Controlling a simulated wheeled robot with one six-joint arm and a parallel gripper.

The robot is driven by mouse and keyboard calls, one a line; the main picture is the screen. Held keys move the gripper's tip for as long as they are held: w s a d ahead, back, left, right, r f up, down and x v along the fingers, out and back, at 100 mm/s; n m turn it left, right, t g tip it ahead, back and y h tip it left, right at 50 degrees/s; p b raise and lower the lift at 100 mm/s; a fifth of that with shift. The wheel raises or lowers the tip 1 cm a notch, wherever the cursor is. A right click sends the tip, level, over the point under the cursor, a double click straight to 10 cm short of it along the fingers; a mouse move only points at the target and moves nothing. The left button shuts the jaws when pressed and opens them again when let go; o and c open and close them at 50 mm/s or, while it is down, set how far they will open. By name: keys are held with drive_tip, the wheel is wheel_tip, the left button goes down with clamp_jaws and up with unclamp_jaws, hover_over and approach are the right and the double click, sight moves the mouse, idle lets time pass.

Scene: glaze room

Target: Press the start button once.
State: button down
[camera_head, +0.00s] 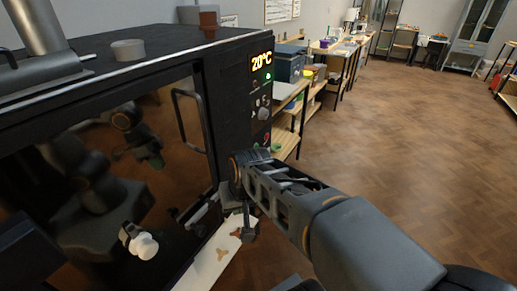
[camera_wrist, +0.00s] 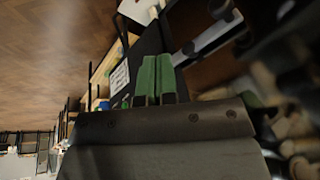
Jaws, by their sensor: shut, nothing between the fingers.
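The start button is on no control I can pick out for certain. The dark kiln (camera_head: 215,95) has a control panel (camera_head: 259,103) on its right front, with a lit 20°C display (camera_head: 262,61), a small green light (camera_head: 267,77), a round knob (camera_head: 263,113) and a small red control (camera_head: 267,138) low down. My arm reaches in front of the panel's lower end and hides part of it. My gripper (camera_wrist: 157,79) shows in the wrist view with its two green fingertips together and nothing between them. I cannot tell whether it touches anything.
A bar handle (camera_head: 187,118) stands out from the kiln door left of the panel. A white board (camera_head: 213,258) with brown three-armed pieces lies below my wrist. Benches with boxes (camera_head: 290,66) line the wall behind. The wooden floor (camera_head: 400,130) to the right is clear.

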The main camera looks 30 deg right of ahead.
sight(257, 147)
drive_tip(key=w+d+f+m+t+y, duration=0.2)
drive_tip(key=w+d+f+m, duration=0.1)
drive_tip(key=w+d+m, duration=0.9)
drive_tip(key=w+d+f+m+t, duration=0.1)
drive_tip(key=w+d+f+m, duration=0.1)
drive_tip(key=d, duration=0.6)
drive_tip(key=w+d+f+m+t+b, duration=0.1)
drive_tip(key=w+d+f+m+t, duration=0.1)
drive_tip(key=d, duration=0.7)
drive_tip(key=shift+w+d+f+m+h, duration=0.3)
drive_tip(key=shift+w+f+m, duration=0.35)
drive_tip(key=shift+m, duration=0.45)
drive_tip(key=shift+a, duration=0.1)
drive_tip(key=w+a+p, duration=0.2)
drive_tip(key=w+a, duration=0.2)
drive_tip(key=w, duration=0.3)
drive_tip(key=shift+w, duration=0.3)
drive_tip(key=shift+w+a+f, duration=0.1)
drive_tip(key=shift+w+a, duration=0.2)
drive_tip(key=shift+w, duration=0.05)
